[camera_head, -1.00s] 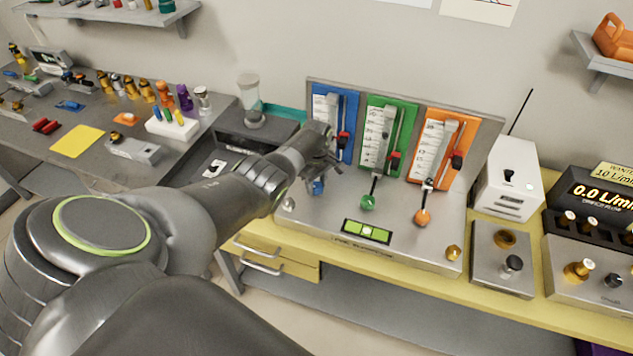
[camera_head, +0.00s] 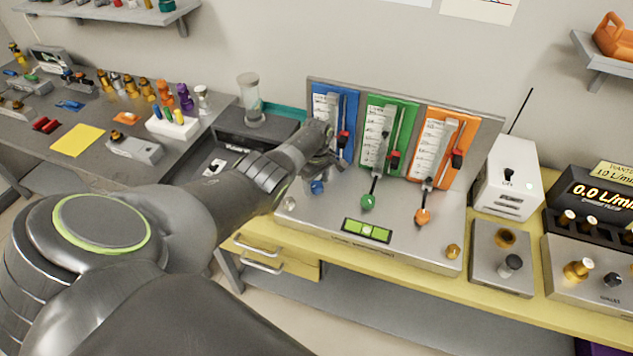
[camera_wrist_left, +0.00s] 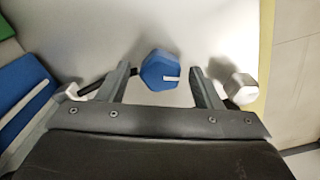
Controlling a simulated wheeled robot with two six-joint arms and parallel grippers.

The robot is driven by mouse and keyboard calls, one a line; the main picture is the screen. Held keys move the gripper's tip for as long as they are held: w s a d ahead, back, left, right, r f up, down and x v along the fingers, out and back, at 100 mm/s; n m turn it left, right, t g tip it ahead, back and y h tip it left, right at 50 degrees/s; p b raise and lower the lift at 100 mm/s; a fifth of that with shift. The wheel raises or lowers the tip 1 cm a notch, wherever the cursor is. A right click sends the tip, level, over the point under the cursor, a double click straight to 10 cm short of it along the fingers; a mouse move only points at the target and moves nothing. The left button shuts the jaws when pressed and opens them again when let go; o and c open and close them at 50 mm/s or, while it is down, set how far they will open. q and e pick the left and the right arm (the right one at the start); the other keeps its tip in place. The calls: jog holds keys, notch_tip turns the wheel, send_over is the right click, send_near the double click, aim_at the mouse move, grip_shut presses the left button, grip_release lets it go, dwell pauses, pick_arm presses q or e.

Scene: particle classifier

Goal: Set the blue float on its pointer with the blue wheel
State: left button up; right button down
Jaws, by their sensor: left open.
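The blue wheel (camera_head: 317,187) sits on the metal panel's sloped front below the blue scale panel (camera_head: 343,112). In the left wrist view the blue wheel (camera_wrist_left: 160,71) has a white mark and lies between the fingertips of my open left gripper (camera_wrist_left: 162,80), with a gap on each side. In the head view my left gripper (camera_head: 325,162) is just above the wheel. A red pointer (camera_head: 343,138) stands on the right of the blue panel. The blue panel's lower part is hidden by my gripper, and I cannot make out the float. My right gripper is not in view.
To the right are the green wheel (camera_head: 368,202) and the orange wheel (camera_head: 422,216). A white faceted knob (camera_wrist_left: 240,88) is just outside my right-hand finger in the wrist view.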

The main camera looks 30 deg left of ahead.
aim_at(316, 184)
pick_arm(q)
jog(key=shift+r, duration=0.1)
jog(key=shift+r, duration=0.3)
notch_tip(316, 184, up, 6)
jog(key=shift+f+p, duration=0.1)
jog(key=shift+p, duration=0.9)
notch_tip(316, 184, up, 11)
jog(key=b, duration=0.1)
jog(key=shift+f, duration=0.15)
